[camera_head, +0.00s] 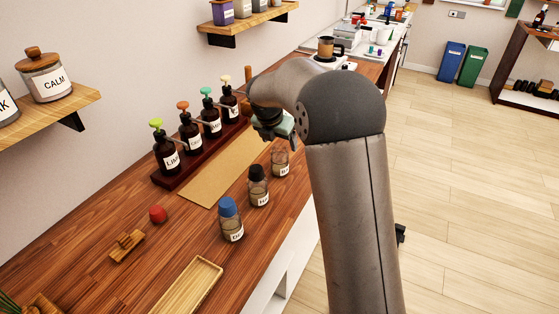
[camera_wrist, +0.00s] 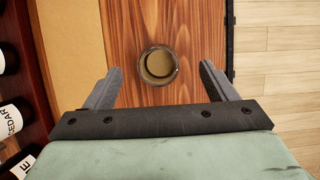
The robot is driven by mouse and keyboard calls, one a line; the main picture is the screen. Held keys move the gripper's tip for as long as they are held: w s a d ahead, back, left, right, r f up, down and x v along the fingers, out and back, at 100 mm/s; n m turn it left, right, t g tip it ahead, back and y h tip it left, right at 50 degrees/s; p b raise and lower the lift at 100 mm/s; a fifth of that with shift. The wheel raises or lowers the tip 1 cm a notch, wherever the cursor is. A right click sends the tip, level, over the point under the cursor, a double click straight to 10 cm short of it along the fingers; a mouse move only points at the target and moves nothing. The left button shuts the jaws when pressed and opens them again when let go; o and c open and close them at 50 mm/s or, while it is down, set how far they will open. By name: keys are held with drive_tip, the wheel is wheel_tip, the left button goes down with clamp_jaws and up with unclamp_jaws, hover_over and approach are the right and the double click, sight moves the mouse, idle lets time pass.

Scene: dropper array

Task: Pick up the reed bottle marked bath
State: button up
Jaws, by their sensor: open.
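Three small glass bottles with white labels stand in a row on the wooden counter. One has a blue cap (camera_head: 229,207), one a black cap (camera_head: 258,172), and the farthest, uncapped bottle (camera_head: 280,157) is clear. Their labels are too small to read surely, so I cannot tell which is marked bath. My gripper (camera_head: 272,127) is above and just beyond the uncapped bottle in the head view, partly hidden by my arm. In the wrist view, my gripper (camera_wrist: 160,72) is open and empty, its fingers pointing toward a round open bottle (camera_wrist: 158,65) seen from above.
Dark pump bottles (camera_head: 191,134) stand in a wooden rack along the wall. A tan mat (camera_head: 225,178) lies between rack and bottles. A red ball-like object (camera_head: 157,214), a small wooden piece (camera_head: 127,246) and a wooden tray (camera_head: 188,288) lie nearer. The counter's edge is close on the right.

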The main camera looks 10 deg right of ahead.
sight(279, 149)
drive_tip(key=x, duration=0.4)
drive_tip(key=shift+a+f+p, duration=0.2)
drive_tip(key=shift+f+p, duration=0.15)
drive_tip(key=shift+p, duration=0.05)
drive_tip(key=shift+c, duration=0.3)
drive_tip(key=c, duration=1.1)
drive_tip(key=shift+r, duration=0.1)
